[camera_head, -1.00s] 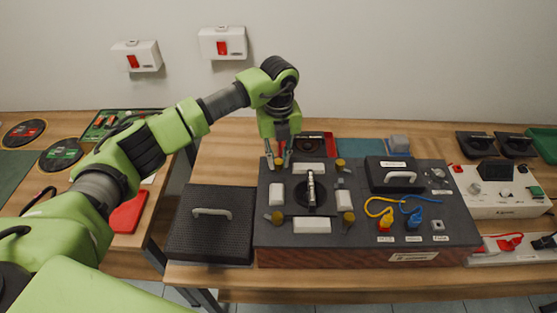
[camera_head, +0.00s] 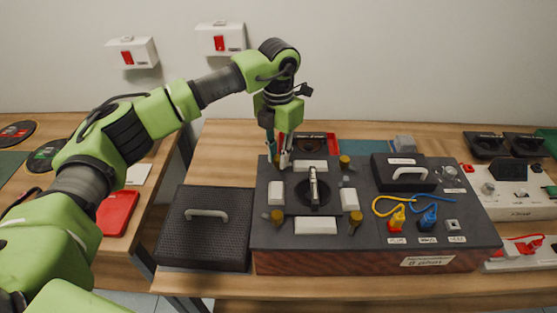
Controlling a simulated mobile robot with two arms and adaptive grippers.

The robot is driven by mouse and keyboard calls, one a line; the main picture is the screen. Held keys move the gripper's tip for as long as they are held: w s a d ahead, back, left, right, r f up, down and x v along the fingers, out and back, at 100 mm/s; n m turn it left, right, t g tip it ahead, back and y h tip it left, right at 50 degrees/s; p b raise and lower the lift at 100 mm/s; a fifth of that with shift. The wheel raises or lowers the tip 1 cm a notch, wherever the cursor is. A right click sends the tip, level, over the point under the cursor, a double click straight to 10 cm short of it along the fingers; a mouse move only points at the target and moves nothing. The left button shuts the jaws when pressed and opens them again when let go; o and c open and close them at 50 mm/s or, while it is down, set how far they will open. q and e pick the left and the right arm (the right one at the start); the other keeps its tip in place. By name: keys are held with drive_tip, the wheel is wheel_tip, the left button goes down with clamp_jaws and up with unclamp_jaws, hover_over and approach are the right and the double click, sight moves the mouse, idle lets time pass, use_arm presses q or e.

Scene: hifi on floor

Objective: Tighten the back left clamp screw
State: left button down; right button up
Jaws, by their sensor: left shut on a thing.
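The hifi unit (camera_head: 375,245) is a dark box with a wooden front on the table. Its top carries a round platter (camera_head: 326,195) with white blocks around it. Brass clamp screws stand near the corners: back right (camera_head: 345,161), front left (camera_head: 277,217) and front right (camera_head: 355,218). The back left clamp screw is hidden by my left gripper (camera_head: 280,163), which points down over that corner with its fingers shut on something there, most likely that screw. My right gripper is not in view.
A black perforated cover with a grey handle (camera_head: 208,213) lies left of the unit. A black block with a handle (camera_head: 410,175) and yellow and blue cables (camera_head: 396,215) sit on the unit's right half. White control panels (camera_head: 512,190) stand at the right.

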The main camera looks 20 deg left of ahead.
sight(278, 158)
use_arm(q)
drive_tip(key=m+b, duration=0.2)
drive_tip(key=m, duration=0.3)
drive_tip(key=shift+m, duration=0.3)
drive_tip(key=shift+r+m+b, duration=0.1)
drive_tip(key=shift+m+b, duration=0.7)
drive_tip(key=shift+m, duration=1.4)
drive_tip(key=c, duration=1.9)
unclamp_jaws()
wheel_tip(278, 158, up, 12)
